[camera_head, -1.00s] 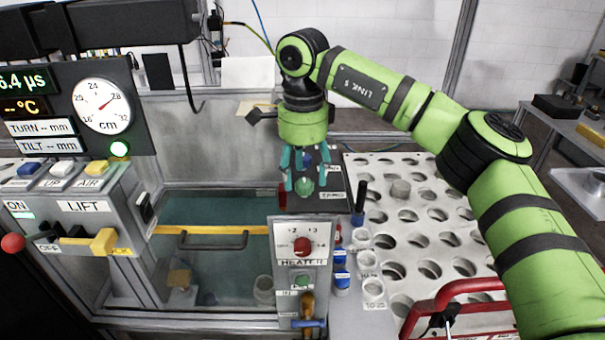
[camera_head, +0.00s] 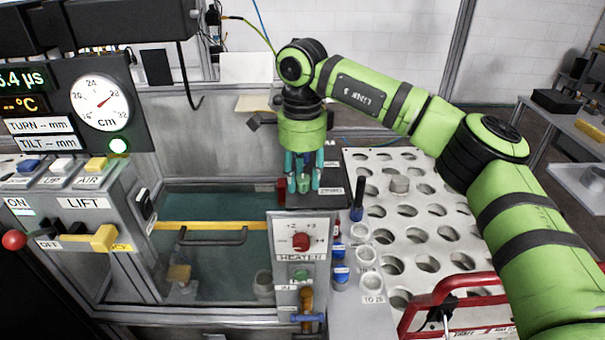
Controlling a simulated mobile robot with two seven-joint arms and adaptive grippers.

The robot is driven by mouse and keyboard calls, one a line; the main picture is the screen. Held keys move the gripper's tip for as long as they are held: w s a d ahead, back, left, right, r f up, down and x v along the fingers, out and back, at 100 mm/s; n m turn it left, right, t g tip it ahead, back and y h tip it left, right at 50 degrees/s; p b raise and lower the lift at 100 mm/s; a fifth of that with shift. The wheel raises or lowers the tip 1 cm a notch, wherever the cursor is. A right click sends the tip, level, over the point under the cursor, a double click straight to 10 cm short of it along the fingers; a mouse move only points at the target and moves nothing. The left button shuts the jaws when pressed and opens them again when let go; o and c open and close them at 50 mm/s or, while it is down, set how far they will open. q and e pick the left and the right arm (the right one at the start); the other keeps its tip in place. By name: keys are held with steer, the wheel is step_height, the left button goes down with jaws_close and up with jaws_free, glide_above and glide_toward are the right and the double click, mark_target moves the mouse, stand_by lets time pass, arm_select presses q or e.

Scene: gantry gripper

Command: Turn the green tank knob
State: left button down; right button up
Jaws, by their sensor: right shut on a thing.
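The green tank knob (camera_head: 304,184) stands on a dark plate at the back right corner of the tank (camera_head: 205,215). My right gripper (camera_head: 304,188) points straight down over it with teal fingers on either side of the knob. The fingers are shut on the knob and partly cover it. How far the knob is turned cannot be seen. My left gripper is not in view.
A red block (camera_head: 282,190) sits just left of the knob. The heater panel (camera_head: 300,232) with a red dial stands in front. A white rack with round holes (camera_head: 420,215) lies to the right, beside small bottles (camera_head: 341,276). A red-handled frame (camera_head: 450,290) is at front right.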

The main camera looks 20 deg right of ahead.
steer(key=shift+a+m, duration=0.1)
steer(key=shift+m, duration=0.5)
steer(key=m+b, duration=0.1)
steer(key=m, duration=0.2)
steer(key=m+b, duration=0.1)
steer(key=m, duration=0.3)
steer(key=shift+w+m, duration=0.1)
steer(key=shift+m, duration=0.2)
steer(key=m+b, duration=0.1)
steer(key=m, duration=0.4)
steer(key=shift+r+m+b, duration=0.2)
steer(key=shift+m+b, duration=0.2)
steer(key=shift+m, duration=1.5)
steer(key=shift+w+d+r, duration=0.1)
steer(key=shift+d, duration=0.1)
steer(key=o, duration=1.1)
steer(key=shift+w+f, duration=0.15)
steer(key=shift+f, duration=0.05)
